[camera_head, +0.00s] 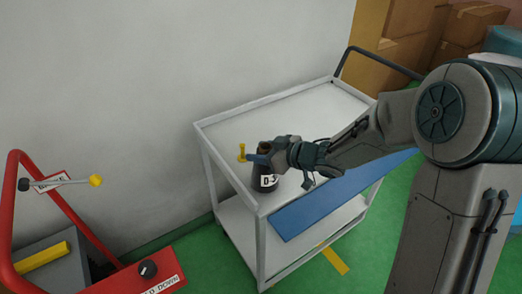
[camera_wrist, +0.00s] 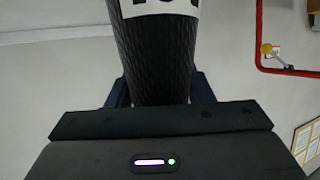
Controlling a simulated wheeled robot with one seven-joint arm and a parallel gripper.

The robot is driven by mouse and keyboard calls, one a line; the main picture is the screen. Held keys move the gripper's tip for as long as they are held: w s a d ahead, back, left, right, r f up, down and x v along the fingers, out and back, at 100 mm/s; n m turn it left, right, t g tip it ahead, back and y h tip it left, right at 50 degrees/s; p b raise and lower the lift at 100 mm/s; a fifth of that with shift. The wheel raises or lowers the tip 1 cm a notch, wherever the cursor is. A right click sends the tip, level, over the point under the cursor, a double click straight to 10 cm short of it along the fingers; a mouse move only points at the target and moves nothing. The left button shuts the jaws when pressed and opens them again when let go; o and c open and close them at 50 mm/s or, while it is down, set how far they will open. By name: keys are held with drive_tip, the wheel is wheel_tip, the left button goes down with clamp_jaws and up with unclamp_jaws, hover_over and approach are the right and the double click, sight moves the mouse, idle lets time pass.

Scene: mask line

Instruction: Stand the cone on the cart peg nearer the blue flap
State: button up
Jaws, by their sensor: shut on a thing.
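The cone (camera_head: 263,183), dark with a white label, is upright at the near left corner of the white cart (camera_head: 300,107). In the wrist view the textured dark cone (camera_wrist: 152,50) runs up between my fingers. My gripper (camera_head: 261,159) is shut on its upper part. A yellow cart peg (camera_head: 241,152) stands just left of the cone, uncovered. No second peg shows; the cone and my gripper may hide it. The blue flap (camera_head: 325,200) slants along the cart's near right side. I cannot tell whether the cone's base touches the cart top.
A red frame (camera_head: 60,197) with a yellow-knobbed lever (camera_head: 95,181) stands at the left. The cart's push handle (camera_head: 385,62) and cardboard boxes (camera_head: 410,30) are at the back right. The back of the cart top is clear. A wall runs behind the cart.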

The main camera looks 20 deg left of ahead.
drive_tip(key=o, duration=1.6)
drive_tip(key=p+v, duration=0.2)
drive_tip(key=v, duration=1.2)
drive_tip(key=w+d+r+m+t+h, duration=0.2)
drive_tip(key=d+m+t+h, duration=0.15)
drive_tip(key=d+h, duration=0.35)
drive_tip(key=w+d+r+m+t+h, duration=0.25)
drive_tip(key=d+m+h, duration=0.25)
drive_tip(key=d, duration=0.4)
drive_tip(key=s+d+m+g+h+p, duration=0.1)
drive_tip(key=s+d+m+g+h, duration=0.3)
drive_tip(key=s, duration=0.4)
drive_tip(key=s+g+y, duration=0.1)
drive_tip(key=s, duration=0.3)
drive_tip(key=s+m+g+y, duration=0.1)
drive_tip(key=s, duration=0.3)
drive_tip(key=s+a+f+m+g+y, duration=0.1)
drive_tip(key=s, duration=0.3)
drive_tip(key=shift+a, duration=0.1)
